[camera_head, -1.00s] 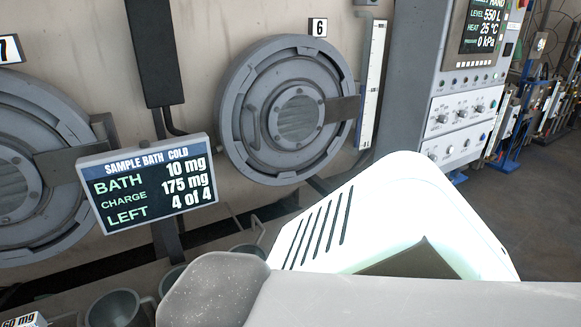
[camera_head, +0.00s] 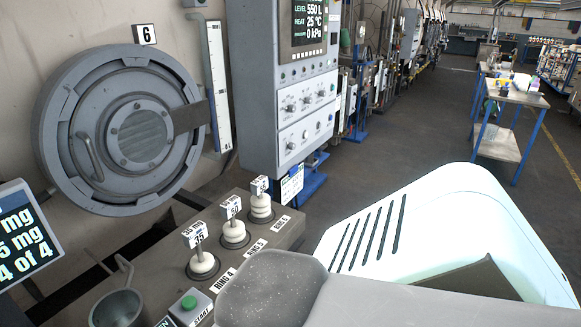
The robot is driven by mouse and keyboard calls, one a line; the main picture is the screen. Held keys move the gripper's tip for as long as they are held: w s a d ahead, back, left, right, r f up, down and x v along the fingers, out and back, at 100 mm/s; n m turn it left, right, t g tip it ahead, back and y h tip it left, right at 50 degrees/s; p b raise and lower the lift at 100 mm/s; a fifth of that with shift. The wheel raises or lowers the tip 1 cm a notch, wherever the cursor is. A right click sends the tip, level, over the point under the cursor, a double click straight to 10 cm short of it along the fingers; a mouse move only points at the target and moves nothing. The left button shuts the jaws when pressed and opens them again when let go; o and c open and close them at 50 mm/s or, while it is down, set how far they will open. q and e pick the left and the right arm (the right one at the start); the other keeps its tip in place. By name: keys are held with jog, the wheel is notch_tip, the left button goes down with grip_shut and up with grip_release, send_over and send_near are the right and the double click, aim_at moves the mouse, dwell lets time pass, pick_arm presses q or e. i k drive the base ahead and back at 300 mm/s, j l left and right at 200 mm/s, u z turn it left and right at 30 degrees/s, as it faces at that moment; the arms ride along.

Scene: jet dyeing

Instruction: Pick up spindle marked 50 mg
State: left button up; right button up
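The middle spindle (camera_head: 234,233) has a tag that appears to read 50. The front spindle (camera_head: 202,264) has a tag that appears to read 35 mg. The back spindle (camera_head: 261,206) has a tag too small to read surely. Neither of my grippers is in view. Part of my own arm and body covers the lower middle and right of the picture.
A metal cup (camera_head: 117,308) and a green start button (camera_head: 189,302) are at the bench's front left. A sample bath display (camera_head: 25,238) is at the left edge. A round hatch (camera_head: 125,130) and a control cabinet (camera_head: 290,90) stand behind. Open floor (camera_head: 420,140) lies right.

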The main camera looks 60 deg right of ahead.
aim_at(234, 232)
jog(key=z, duration=1.8)
